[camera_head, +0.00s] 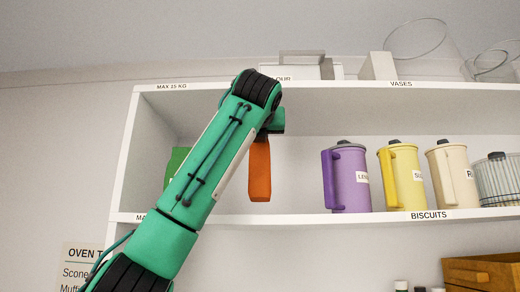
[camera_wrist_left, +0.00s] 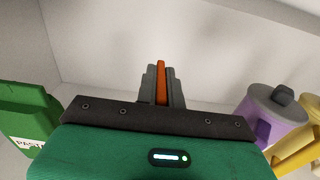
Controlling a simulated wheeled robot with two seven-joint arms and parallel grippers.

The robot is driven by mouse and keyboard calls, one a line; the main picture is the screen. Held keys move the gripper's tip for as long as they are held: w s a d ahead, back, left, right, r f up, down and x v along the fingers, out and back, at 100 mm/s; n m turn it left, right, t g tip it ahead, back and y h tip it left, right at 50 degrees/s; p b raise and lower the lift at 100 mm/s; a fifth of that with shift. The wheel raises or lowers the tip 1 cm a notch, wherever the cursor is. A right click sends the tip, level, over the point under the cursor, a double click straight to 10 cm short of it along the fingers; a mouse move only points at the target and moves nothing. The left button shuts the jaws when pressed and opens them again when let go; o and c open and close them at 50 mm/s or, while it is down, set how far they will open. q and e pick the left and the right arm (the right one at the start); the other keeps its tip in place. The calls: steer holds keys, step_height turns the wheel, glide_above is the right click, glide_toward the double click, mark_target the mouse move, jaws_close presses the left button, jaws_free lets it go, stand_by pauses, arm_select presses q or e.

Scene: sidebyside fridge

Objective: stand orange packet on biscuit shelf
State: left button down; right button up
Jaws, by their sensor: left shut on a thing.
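My left gripper (camera_head: 262,140) is shut on the orange packet (camera_head: 260,175). The packet hangs upright below the gripper, in the bay above the shelf board labelled BISCUITS (camera_head: 290,219). Its lower end shows a little above the board's front edge; I cannot tell whether it touches the board. In the left wrist view the packet (camera_wrist_left: 161,80) shows as a thin orange strip between the grey fingers (camera_wrist_left: 162,92). My right gripper is in neither view.
A green pasta container (camera_wrist_left: 25,112) stands left of the packet, mostly behind my arm in the head view (camera_head: 175,163). A purple jug (camera_head: 350,180), yellow jug (camera_head: 408,182), cream jug (camera_head: 457,180) and ribbed container (camera_head: 500,180) stand to the right. Bare shelf separates packet and purple jug.

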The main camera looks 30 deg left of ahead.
mark_target(261, 147)
arm_select(q)
steer(key=shift+s+d+f, duration=0.15)
steer(key=shift+d+f, duration=0.05)
steer(key=shift+f, duration=0.35)
steer(key=shift+w+a+f+p, duration=0.15)
steer(key=shift+f+p, duration=0.2)
steer(key=shift+f, duration=0.2)
steer(key=shift+w+f+p, duration=0.1)
steer(key=shift+f+p, duration=0.2)
steer(key=shift+f, duration=0.25)
steer(key=shift+s+f, duration=0.1)
steer(key=shift+f, duration=0.35)
steer(key=c, duration=1.6)
jaws_free()
steer(key=shift+c, duration=0.2)
steer(key=shift+o, duration=0.6)
steer(key=shift+a, duration=0.1)
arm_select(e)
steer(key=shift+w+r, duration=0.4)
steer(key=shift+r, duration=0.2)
